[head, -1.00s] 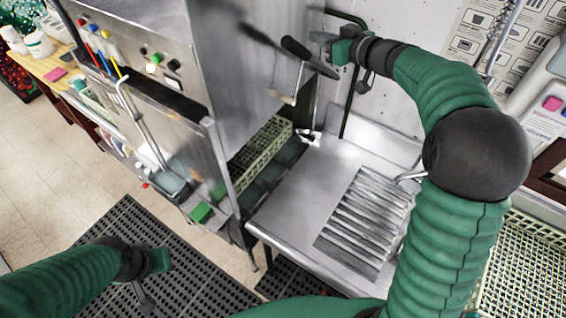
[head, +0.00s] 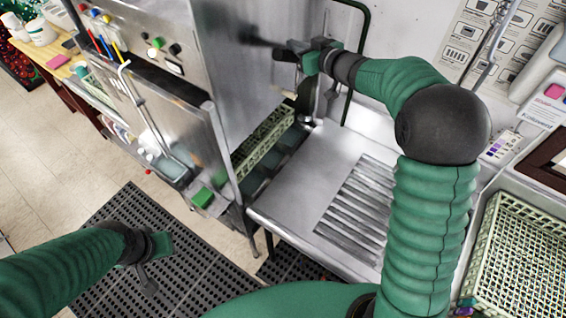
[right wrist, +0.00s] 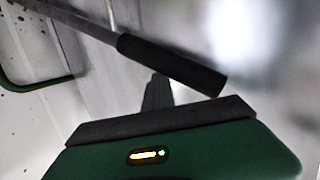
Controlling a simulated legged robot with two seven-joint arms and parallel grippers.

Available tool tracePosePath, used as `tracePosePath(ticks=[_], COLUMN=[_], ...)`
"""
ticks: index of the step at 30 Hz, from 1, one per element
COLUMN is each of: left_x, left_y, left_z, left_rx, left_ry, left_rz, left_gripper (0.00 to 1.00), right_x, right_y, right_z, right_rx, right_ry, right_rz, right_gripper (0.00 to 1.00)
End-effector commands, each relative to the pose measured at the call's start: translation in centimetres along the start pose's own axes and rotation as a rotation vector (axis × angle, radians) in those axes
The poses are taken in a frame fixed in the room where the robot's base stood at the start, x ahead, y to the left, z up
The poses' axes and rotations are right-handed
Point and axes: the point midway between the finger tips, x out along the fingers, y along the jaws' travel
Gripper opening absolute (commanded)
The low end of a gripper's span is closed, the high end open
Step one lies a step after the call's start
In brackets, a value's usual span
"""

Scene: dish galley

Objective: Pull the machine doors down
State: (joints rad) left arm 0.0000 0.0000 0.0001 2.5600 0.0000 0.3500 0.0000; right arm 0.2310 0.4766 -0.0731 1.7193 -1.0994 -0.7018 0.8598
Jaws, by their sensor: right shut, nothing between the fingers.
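The steel dish machine (head: 165,60) stands at the centre left. Its large smooth side panel (head: 235,95) is raised above an opening, with a rack visible below. A lever with a black grip sits at this side; the grip (right wrist: 178,66) shows clearly in the right wrist view, running diagonally just beyond my fingertips. My right gripper (head: 292,47) is at the lever, shut and empty, its fingers (right wrist: 157,92) close to the grip; whether they touch I cannot tell. In the head view the gripper largely covers the grip. My left gripper (head: 155,262) hangs low over the floor mat, its fingers unclear.
A green rack (head: 262,138) sits inside the machine. A steel drainboard (head: 300,175) with ridges adjoins it to the right. A pale rack (head: 520,250) lies at the lower right. A curved green pipe (head: 362,60) runs up the back wall. A dark perforated mat (head: 110,215) covers the floor.

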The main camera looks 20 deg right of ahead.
Motion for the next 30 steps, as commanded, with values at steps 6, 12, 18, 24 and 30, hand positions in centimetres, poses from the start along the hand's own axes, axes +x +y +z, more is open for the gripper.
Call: tracePosePath(ticks=[6, 12, 18, 24, 30], left_x=[0.6, 3.4, 6.1, 8.8, 11.6], left_y=[0.0, 0.0, 0.0, 0.0, 0.0], left_z=[0.1, 0.8, 1.5, 2.1, 2.7], left_rx=[0.0, 0.0, 0.0, 0.0, 0.0], left_ry=[0.0, 0.0, 0.0, 0.0, 0.0], left_rz=[0.0, 0.0, 0.0, 0.0, 0.0], left_gripper=[0.29, 0.29, 0.29, 0.29, 0.29], right_x=[0.1, 0.2, 0.2, 0.4, 0.7], right_y=[-2.2, -3.7, -5.0, -5.9, -6.8], right_z=[3.1, 5.6, 7.8, 10.0, 12.3], right_rx=[0.001, -0.002, -0.002, -0.003, -0.003], right_ry=[-0.009, -0.005, -0.004, -0.005, -0.005], right_rz=[-0.005, -0.005, -0.006, -0.006, -0.007], right_gripper=[0.0, 0.0, 0.0, 0.0, 0.0])
